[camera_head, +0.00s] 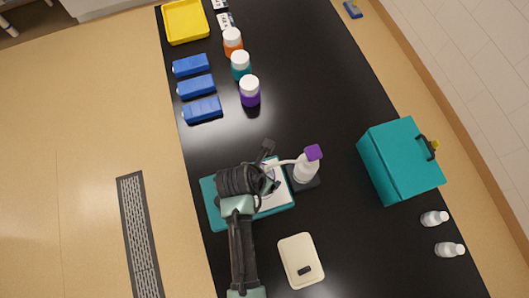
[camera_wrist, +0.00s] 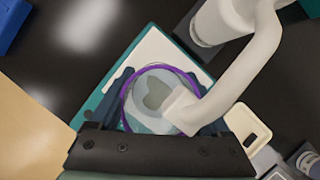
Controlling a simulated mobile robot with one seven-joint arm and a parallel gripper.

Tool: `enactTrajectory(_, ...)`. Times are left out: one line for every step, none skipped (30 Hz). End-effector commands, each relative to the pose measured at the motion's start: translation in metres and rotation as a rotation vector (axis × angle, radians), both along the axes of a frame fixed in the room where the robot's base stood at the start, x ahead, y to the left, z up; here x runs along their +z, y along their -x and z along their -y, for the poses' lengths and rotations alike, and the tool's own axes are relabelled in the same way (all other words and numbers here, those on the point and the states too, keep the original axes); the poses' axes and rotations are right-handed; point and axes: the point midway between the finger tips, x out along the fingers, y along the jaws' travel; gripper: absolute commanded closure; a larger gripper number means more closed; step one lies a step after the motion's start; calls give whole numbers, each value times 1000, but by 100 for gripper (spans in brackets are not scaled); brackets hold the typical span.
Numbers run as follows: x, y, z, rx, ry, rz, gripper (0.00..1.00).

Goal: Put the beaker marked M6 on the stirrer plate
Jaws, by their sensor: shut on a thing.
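My gripper (camera_head: 266,181) is shut on a clear beaker with a purple ring at its rim (camera_wrist: 140,88). In the wrist view the gripper's fingers (camera_wrist: 162,100) lie on either side of it. No M6 mark is readable. The stirrer plate, a teal block with a white top (camera_head: 283,201), lies under the beaker and gripper; its white top also shows in the wrist view (camera_wrist: 152,48). I cannot tell whether the beaker touches the top. In the head view my arm hides much of the beaker and stirrer.
A pale tray (camera_head: 300,250), teal case (camera_head: 393,165), small white bottles (camera_head: 434,218), capped jars (camera_head: 250,94) and blue blocks (camera_head: 202,109) are around.

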Motion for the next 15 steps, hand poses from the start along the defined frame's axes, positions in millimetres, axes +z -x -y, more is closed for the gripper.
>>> enactTrajectory(-3, 0, 1, 0, 1, -1, 82)
enactTrajectory(-6, -1, 0, 0, 1, 0, 82)
enactTrajectory(-10, 0, 1, -1, 1, -1, 82)
enactTrajectory(-12, -1, 1, -1, 1, 0, 82)
enactTrajectory(-14, -1, 1, -1, 1, 0, 82)
enactTrajectory(-16, -1, 1, -1, 1, 0, 82)
enactTrajectory(-18, -1, 1, -2, 1, 2, 82)
enactTrajectory(-18, -1, 1, -2, 1, 2, 82)
enactTrajectory(-19, -1, 0, -1, 1, 3, 82)
enactTrajectory(-19, -1, 0, -1, 1, 3, 82)
enactTrajectory(-19, -1, 0, -1, 1, 3, 82)
enactTrajectory(-19, -1, 0, -1, 1, 3, 82)
enactTrajectory(-19, -1, 0, -1, 1, 3, 82)
enactTrajectory(-19, -1, 0, -1, 1, 3, 82)
enactTrajectory(-19, -1, 0, -1, 1, 3, 82)
